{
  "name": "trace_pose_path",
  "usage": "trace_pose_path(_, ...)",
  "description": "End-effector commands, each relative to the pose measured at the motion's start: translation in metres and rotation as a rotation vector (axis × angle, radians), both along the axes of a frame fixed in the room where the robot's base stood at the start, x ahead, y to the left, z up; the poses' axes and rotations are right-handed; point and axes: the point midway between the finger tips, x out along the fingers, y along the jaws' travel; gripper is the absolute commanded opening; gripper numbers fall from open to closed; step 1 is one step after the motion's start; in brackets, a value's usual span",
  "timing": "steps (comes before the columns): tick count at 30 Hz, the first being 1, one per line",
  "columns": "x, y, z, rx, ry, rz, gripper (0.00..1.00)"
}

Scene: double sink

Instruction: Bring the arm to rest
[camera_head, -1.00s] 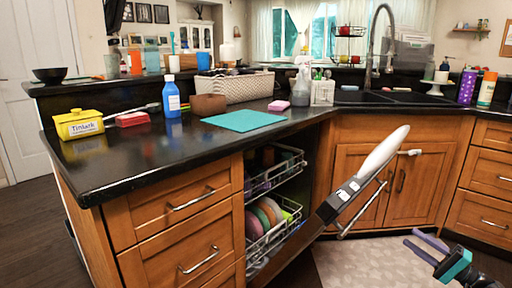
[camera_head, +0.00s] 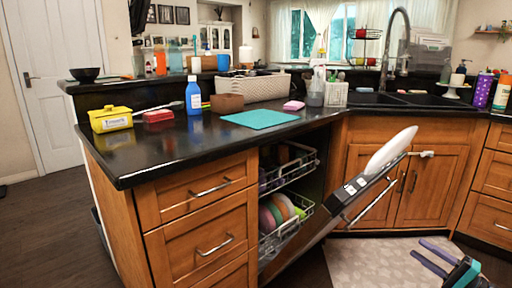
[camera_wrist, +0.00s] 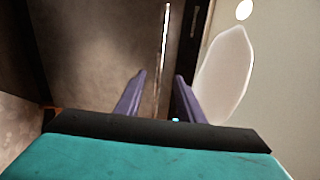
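My gripper (camera_head: 418,249) is at the lower right of the head view, low over the floor mat and to the right of the half-open dishwasher door. Its two purple fingers stand apart in the wrist view (camera_wrist: 158,84), with nothing between them. Most of my arm is out of view. The dishwasher door (camera_head: 316,232) is tilted outward. A white oval piece (camera_head: 390,150) shows at its upper end, and a similar white oval shows right of the fingers in the wrist view (camera_wrist: 224,76). I cannot tell the exact gap to the door.
Dishwasher racks (camera_head: 290,172) hold dishes inside. The black counter (camera_head: 165,148) carries a yellow box (camera_head: 110,120), a blue bottle (camera_head: 193,97) and a teal mat (camera_head: 260,119). A patterned floor mat (camera_head: 375,262) lies before the sink cabinets (camera_head: 420,190). Dark floor is clear at left.

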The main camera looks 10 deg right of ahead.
Motion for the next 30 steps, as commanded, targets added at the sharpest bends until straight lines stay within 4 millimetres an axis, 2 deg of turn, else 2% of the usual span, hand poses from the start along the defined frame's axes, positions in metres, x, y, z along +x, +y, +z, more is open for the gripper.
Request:
trace_pose_path(8, 0.025, 0.046, -0.022, -0.011, 0.111, 0.058, 0.35)
trace_pose_path(11, 0.035, 0.070, -0.034, -0.019, 0.167, 0.089, 0.35)
trace_pose_path(14, 0.046, 0.103, -0.049, -0.035, 0.241, 0.130, 0.35)
trace_pose_path(21, 0.060, 0.201, -0.097, -0.112, 0.457, 0.256, 0.35)
trace_pose_path(26, 0.053, 0.264, -0.128, -0.187, 0.594, 0.345, 0.35)
trace_pose_path(30, 0.037, 0.314, -0.152, -0.266, 0.705, 0.422, 0.35)
